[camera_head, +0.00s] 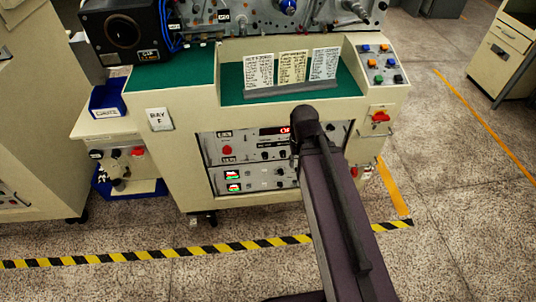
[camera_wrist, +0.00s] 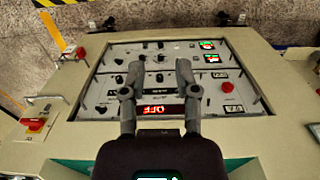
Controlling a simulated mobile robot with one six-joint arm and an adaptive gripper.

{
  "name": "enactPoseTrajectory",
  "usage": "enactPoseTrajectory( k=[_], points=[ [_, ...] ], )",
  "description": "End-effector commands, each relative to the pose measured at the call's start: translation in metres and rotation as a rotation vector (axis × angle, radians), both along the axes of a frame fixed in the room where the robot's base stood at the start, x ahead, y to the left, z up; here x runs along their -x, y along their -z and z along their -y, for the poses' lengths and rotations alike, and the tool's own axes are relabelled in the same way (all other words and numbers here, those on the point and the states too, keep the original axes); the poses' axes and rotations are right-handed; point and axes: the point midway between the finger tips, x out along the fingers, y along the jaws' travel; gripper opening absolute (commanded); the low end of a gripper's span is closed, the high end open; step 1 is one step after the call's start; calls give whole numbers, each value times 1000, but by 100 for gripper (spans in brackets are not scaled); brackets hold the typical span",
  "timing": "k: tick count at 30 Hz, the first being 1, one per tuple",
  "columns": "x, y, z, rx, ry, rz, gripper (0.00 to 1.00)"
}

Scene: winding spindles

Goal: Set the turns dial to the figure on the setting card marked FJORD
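Below is a front control panel (camera_head: 250,151) with several small knobs. I cannot tell for sure which is the turns dial. In the wrist view my gripper (camera_wrist: 159,72) is open, its two fingers apart over the panel, with a small dark knob (camera_wrist: 160,78) showing between them. Contact is not visible. A red display (camera_wrist: 155,109) reads OFF; my arm partly covers it in the head view.
A red button (camera_head: 226,150) sits on the panel's left. Coloured buttons (camera_head: 379,62) are at the shelf's right, above a red switch (camera_head: 380,117). Yellow-black tape (camera_head: 165,252) crosses the floor in front.

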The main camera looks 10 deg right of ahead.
Motion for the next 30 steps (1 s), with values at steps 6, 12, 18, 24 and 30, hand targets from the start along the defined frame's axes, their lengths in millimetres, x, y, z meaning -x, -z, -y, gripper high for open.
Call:
enactPoseTrajectory(
  k=[6, 12, 18, 24, 30],
  points=[
    [0, 0, 0, 0, 0, 0, 40],
    [0, 0, 0, 0, 0, 0, 40],
    [0, 0, 0, 0, 0, 0, 57],
    [0, 0, 0, 0, 0, 0, 57],
    [0, 0, 0, 0, 0, 0, 57]
  ],
)
